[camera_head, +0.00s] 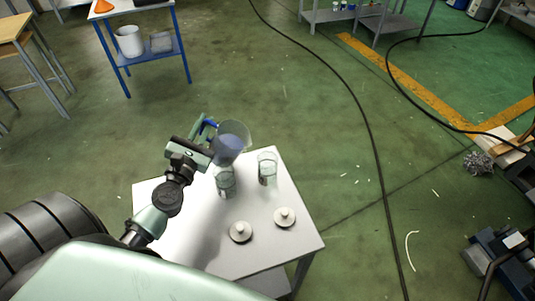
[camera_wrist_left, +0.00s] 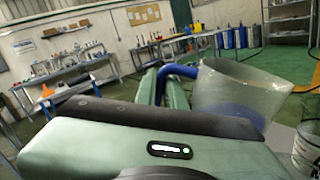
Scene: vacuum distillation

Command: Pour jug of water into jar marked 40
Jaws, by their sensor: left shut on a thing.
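My left gripper (camera_head: 206,128) is shut on the blue handle of a clear jug (camera_head: 236,135), held above the far edge of the white table. The jug (camera_wrist_left: 235,90) and its blue handle (camera_wrist_left: 180,71) also show in the left wrist view. The jug has bluish water low inside and looks somewhat tilted. One glass jar (camera_head: 226,184) stands just below the jug in the head view. A second glass jar (camera_head: 267,170) stands to its right. Both are uncovered. I cannot read the mark 40 on either. My right gripper is out of view.
A blue-framed stand (camera_head: 155,62) with a white bucket (camera_head: 129,41) is at the back left. A black cable (camera_head: 345,85) crosses the floor right of the table.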

